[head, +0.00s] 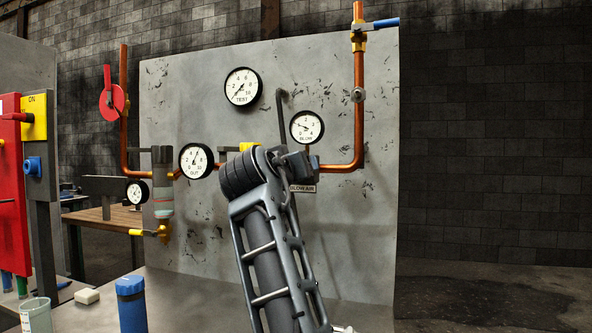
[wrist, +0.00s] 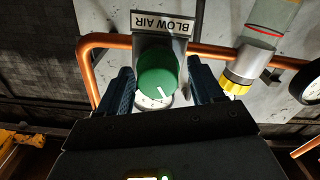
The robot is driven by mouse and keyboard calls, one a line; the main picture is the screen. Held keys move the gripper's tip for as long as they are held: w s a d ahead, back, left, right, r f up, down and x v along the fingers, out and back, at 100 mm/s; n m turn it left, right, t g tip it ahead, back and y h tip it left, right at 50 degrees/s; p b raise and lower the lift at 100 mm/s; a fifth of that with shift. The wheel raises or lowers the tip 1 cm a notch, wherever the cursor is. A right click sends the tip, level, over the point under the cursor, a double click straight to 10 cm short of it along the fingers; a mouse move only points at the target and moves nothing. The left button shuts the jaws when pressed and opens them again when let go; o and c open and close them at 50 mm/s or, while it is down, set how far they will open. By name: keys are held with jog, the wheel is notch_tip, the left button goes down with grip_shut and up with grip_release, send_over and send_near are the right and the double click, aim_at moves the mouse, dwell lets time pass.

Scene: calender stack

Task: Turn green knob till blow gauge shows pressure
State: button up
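The green knob (wrist: 158,72) sits below the BLOW AIR label (wrist: 163,23) in the wrist view, with its white mark towards the lower right. My gripper (wrist: 160,68) is open, with one dark finger on each side of the knob. A narrow gap shows on the right; on the left I cannot tell whether finger and knob touch. In the head view my arm hides the knob. The blow gauge (head: 308,127) is on the grey panel above the label; its needle points left and slightly up, and the exact reading is too small to tell.
Copper pipe (head: 358,120) runs down beside the knob area. The test gauge (head: 242,87) and out gauge (head: 196,160) are on the panel (head: 215,230). A clear-bowled filter (head: 163,195) hangs at left. A blue-capped container (head: 131,305) stands in front.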

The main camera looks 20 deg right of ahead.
jog(key=v, duration=0.7)
jog(key=shift+s+a, duration=0.2)
jog(key=shift+s, duration=0.1)
